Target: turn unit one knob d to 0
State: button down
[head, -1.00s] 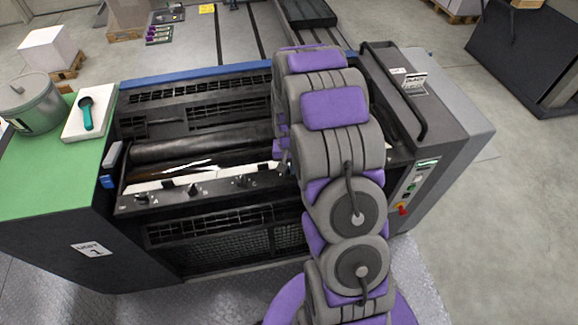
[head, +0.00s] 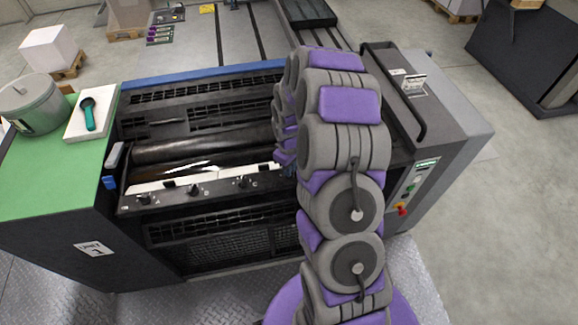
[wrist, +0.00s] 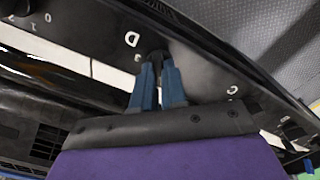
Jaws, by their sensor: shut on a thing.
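Unit one (head: 92,248) is the dark press in front of me, with a control strip along its front edge. Three of its black knobs show in the head view: a left knob (head: 143,198), a middle knob (head: 193,189) and a right knob (head: 242,181). Knob d (wrist: 156,56) shows in the wrist view beside a white letter D, mostly covered by my fingers. My gripper (wrist: 158,70) has its blue fingers shut on this knob. Its pointer is hidden, so its setting cannot be read. In the head view my arm hides knob d and the fingers.
A dark roller (head: 200,147) lies behind the strip. A grey pot (head: 32,103) and a white pad (head: 76,125) with a teal-handled tool (head: 89,117) sit on the green top at left. A button panel (head: 413,190) is at right.

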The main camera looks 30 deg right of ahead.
jog(key=n+p, duration=0.1)
jog(key=n, duration=0.2)
jog(key=shift+n, duration=0.3)
jog(key=shift+n+p, duration=0.5)
jog(key=shift+n, duration=1.3)
jog(key=shift+w, duration=0.1)
jog(key=c, duration=1.2)
grip_release()
jog(key=shift+d, duration=0.1)
notch_tip(320, 180, up, 17)
jog(key=shift+r, duration=0.15)
